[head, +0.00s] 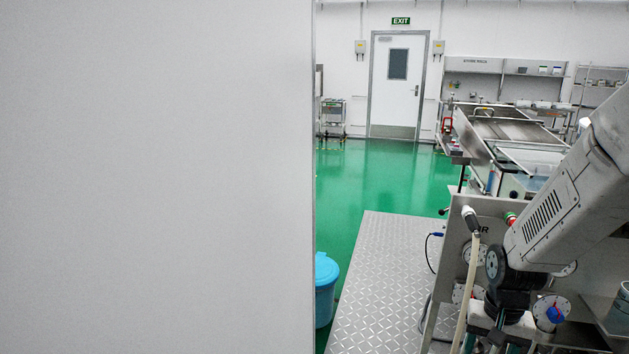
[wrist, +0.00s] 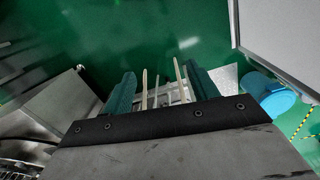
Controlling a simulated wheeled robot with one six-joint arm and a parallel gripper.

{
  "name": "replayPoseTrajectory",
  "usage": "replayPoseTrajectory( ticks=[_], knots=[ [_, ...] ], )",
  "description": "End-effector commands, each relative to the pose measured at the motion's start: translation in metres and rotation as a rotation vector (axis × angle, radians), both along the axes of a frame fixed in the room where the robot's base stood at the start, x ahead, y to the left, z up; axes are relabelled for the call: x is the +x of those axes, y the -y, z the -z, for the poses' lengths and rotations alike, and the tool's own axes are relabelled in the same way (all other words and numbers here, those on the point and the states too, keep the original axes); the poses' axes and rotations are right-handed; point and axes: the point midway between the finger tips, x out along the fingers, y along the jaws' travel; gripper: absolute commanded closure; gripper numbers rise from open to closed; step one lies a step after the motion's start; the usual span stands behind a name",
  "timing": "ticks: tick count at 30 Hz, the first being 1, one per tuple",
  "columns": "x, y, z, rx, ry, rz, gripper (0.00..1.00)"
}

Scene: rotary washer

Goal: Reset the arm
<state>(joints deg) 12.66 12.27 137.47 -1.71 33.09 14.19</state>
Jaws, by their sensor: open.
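My arm (head: 575,190) reaches in from the right edge of the head view and bends downward near the metal panel of the machine (head: 488,228). In the wrist view my gripper (wrist: 160,77) is open, with its two dark green fingers spread apart. Thin pale rods show between the fingers, and I cannot tell what they belong to. I see no object clamped in the fingers. In the head view the arm's lower end is crowded with machine parts, so the fingers cannot be made out there.
A large pale panel (head: 155,180) blocks the left half of the head view. A blue bin (head: 326,290) stands beside the diamond-plate platform (head: 385,275); it also shows in the wrist view (wrist: 272,97). Green floor (head: 375,185) is clear toward the white door (head: 398,90).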

Motion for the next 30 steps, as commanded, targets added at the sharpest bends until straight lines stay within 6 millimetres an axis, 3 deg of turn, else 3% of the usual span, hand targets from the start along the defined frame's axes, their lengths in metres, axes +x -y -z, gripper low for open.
replayPoseTrajectory(
  ticks=[1,6,15,21,30],
  knots=[
    [-0.012,-0.008,-0.023,0.005,-0.016,-0.043,0.41],
    [-0.062,-0.032,-0.086,0.032,-0.091,-0.183,0.41],
    [-0.145,-0.064,-0.17,0.047,-0.092,-0.357,0.41],
    [-0.172,-0.076,-0.203,0.013,0.047,-0.405,0.41],
    [-0.18,-0.084,-0.224,-0.013,0.164,-0.44,0.41]
  ],
)
